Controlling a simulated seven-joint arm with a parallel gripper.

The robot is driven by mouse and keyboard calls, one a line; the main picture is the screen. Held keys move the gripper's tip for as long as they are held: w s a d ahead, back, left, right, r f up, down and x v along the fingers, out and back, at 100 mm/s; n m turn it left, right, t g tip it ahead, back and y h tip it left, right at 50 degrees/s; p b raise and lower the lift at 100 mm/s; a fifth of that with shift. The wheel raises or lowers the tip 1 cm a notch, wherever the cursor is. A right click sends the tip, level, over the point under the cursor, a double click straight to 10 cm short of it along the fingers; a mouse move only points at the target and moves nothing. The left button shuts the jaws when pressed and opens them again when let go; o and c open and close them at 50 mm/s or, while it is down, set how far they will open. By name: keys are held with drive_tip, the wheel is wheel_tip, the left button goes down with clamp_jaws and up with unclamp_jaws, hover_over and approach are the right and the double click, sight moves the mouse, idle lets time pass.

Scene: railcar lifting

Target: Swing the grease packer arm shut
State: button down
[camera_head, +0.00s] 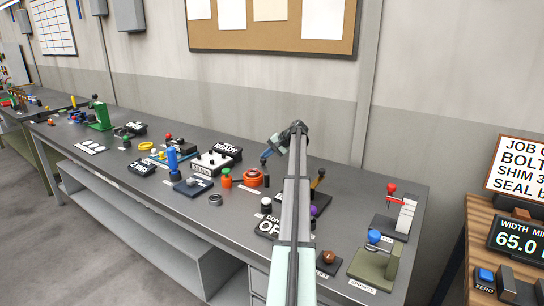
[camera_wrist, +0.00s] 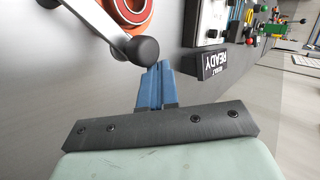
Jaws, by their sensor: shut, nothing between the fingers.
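The orange round device (camera_head: 251,180), which looks like the grease packer, sits on the bench left of my arm. In the wrist view the orange device (camera_wrist: 132,10) is cut off by the top edge. A grey metal arm (camera_wrist: 97,18) reaches from it toward a black ball knob (camera_wrist: 141,50). My gripper (camera_wrist: 157,68) has its blue fingers together, with nothing between them. The fingertips appear right beside the knob; I cannot tell if they touch it. In the head view my gripper (camera_head: 264,158) is above and just behind the orange device.
A READY sign box (camera_head: 228,151) stands left of the device, also in the wrist view (camera_wrist: 214,67). An orange-red jar (camera_head: 226,179) and a blue upright tool (camera_head: 173,162) stand nearby. A red-knobbed lever stand (camera_head: 407,213) is at the right end. The wall is close behind.

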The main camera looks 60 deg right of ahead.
drive_tip(key=shift+w+a+n+g+y, duration=0.3)
drive_tip(key=shift+w+a+n+y, duration=0.35)
drive_tip(key=shift+w+n, duration=0.15)
drive_tip(key=shift+s, duration=0.1)
idle(0.8)
drive_tip(key=s+d+r, duration=0.3)
drive_tip(key=d+r, duration=0.3)
drive_tip(key=d, duration=0.5)
drive_tip(key=shift+r, duration=0.4)
drive_tip(key=shift+w, duration=0.1)
